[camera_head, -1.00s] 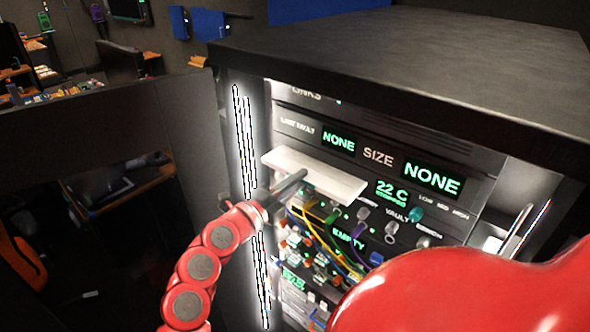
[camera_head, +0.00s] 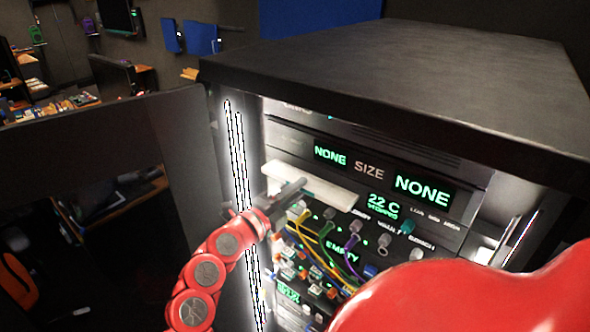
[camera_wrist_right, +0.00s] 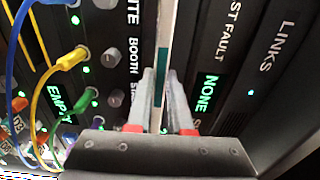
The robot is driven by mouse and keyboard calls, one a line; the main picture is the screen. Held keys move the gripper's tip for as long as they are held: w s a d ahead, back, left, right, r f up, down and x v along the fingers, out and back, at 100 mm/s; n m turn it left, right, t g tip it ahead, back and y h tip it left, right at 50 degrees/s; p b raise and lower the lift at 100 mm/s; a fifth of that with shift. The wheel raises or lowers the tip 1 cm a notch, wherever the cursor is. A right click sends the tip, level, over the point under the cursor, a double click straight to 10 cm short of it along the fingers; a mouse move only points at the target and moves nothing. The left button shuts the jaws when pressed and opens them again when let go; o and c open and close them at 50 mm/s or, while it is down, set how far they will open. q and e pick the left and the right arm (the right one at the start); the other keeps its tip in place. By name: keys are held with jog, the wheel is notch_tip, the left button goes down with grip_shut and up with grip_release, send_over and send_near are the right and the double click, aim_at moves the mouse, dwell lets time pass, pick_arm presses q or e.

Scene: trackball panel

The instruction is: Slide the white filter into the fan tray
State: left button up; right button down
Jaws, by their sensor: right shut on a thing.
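The white filter (camera_head: 325,190), a thin flat plate, lies level against the rack front, just below the green NONE display. My right gripper (camera_head: 298,187) is shut on its near edge. In the right wrist view the filter (camera_wrist_right: 166,40) shows edge-on as a pale strip between the fingers of my right gripper (camera_wrist_right: 161,95). The filter's far edge meets the panel; how deep it sits in a slot is hidden. No part is clearly marked as the fan tray; a 22 C display (camera_head: 382,205) is just right of the filter. My left gripper is not in view.
Below the filter are knobs and coloured cables (camera_head: 325,235), also close beside the gripper in the right wrist view (camera_wrist_right: 60,75). The dark rack top (camera_head: 420,75) overhangs the panel. A metal handle (camera_head: 510,240) is at right. My red arm covers the lower right.

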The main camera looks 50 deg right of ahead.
jog(key=shift+d, duration=0.45)
jog(key=c, duration=0.7)
grip_release()
jog(key=shift+c, duration=0.2)
jog(key=s+a+b, duration=0.1)
jog(key=a+b, duration=0.5)
jog(key=a, duration=1.1)
jog(key=shift+a, duration=0.2)
